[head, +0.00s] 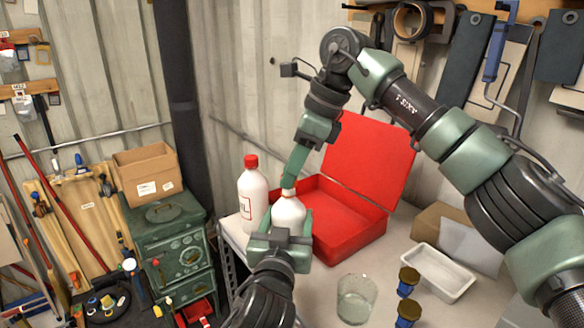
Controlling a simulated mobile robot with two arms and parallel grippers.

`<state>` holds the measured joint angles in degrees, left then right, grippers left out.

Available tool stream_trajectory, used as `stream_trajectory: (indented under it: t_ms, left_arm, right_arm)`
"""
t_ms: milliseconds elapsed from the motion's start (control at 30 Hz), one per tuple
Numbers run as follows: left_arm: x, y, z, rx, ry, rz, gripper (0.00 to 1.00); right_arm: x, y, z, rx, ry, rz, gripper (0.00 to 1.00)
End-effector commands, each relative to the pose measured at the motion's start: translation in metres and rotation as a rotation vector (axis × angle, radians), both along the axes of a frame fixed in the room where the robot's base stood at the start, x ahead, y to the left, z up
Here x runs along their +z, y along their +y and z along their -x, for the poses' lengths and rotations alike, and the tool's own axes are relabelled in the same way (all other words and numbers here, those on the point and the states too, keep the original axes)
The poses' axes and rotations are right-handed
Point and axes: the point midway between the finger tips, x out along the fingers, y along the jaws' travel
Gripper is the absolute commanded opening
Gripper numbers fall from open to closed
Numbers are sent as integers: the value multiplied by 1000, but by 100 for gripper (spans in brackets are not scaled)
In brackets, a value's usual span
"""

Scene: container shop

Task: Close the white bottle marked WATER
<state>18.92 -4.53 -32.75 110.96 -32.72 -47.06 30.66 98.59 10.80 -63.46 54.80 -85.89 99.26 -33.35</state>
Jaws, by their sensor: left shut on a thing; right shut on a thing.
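A white bottle (289,212) stands upright at the table's left side, in front of the red case. My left gripper (282,238) is shut on its body from the front. My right gripper (289,186) comes down from above and is shut at the bottle's neck, on what looks like a small cap, mostly hidden by the fingers. I cannot tell whether the cap is seated. A second white bottle (252,200) with a red cap and a red-marked label stands just to the left. The WATER lettering is not readable on either bottle.
An open red case (350,235) lies right behind the held bottle. A clear glass (355,300), two small dark jars with yellowish lids (408,280) and a white tray (440,272) stand to the right. A cardboard box (146,172) sits on a green stove (170,240) at left.

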Motion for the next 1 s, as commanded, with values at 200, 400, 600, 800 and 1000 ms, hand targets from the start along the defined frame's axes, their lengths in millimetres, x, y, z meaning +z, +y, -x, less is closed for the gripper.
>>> stream_trajectory:
  t_ms: [200, 400, 600, 800, 1000]
  left_arm:
    - [-1, 0, 0, 1, 3, 0, 0]
    - [-2, 0, 0, 1, 4, -1, 0]
    - [-2, 0, 0, 1, 4, -1, 0]
    - [-2, 0, 0, 1, 4, -1, 0]
    - [-2, 0, 0, 1, 4, -1, 0]
  right_arm:
    - [0, 0, 0, 0, 0, 0, 0]
    - [-3, 0, 0, 0, 0, 0, 0]
    - [-7, 0, 0, 1, 0, 0, 0]
    - [-11, 0, 0, 1, 0, 0, 0]
    - [-11, 0, 0, -36, -2, 4, 0]
